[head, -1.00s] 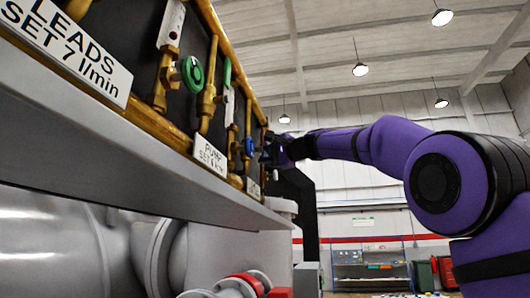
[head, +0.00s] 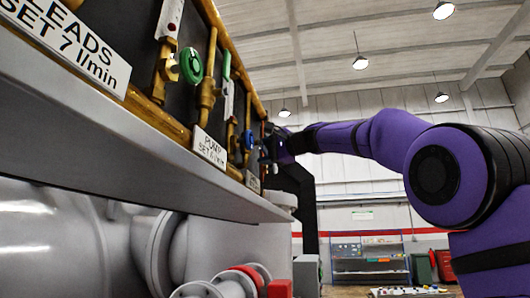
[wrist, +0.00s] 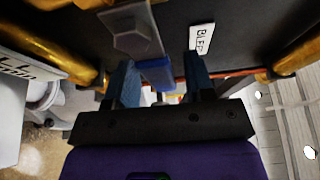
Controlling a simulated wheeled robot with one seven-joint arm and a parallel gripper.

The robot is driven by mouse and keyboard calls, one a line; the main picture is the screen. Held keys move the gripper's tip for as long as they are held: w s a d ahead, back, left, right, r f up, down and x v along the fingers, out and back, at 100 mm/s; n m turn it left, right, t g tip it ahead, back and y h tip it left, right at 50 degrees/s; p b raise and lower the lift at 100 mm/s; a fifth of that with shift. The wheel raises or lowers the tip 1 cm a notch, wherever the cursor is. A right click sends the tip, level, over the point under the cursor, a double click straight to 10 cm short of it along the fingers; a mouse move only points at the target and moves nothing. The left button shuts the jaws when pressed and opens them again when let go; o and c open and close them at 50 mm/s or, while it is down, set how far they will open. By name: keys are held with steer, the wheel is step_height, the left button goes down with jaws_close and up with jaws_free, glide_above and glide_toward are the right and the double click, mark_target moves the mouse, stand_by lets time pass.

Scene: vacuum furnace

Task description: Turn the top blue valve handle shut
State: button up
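A blue valve handle (head: 249,140) shows small and edge-on on the panel's far part in the head view. My gripper (head: 268,148) is dark and small just to its right, close to the panel. In the wrist view my gripper (wrist: 163,80) has its two blue-grey fingers apart. A blue handle piece (wrist: 157,73) shows between them, nearer the left finger, with no clear contact on both sides. I cannot tell whether it is the same handle as in the head view.
The panel carries brass pipes, a green valve handle (head: 191,65) and a PUMP label (head: 209,148). A grey ledge (head: 150,165) runs beneath it. In the wrist view a partly hidden label (wrist: 201,38) and a clear-edged block (wrist: 133,32) sit close by the fingers.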

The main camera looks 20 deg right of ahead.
steer(key=v, duration=1.1)
stand_by(0.6)
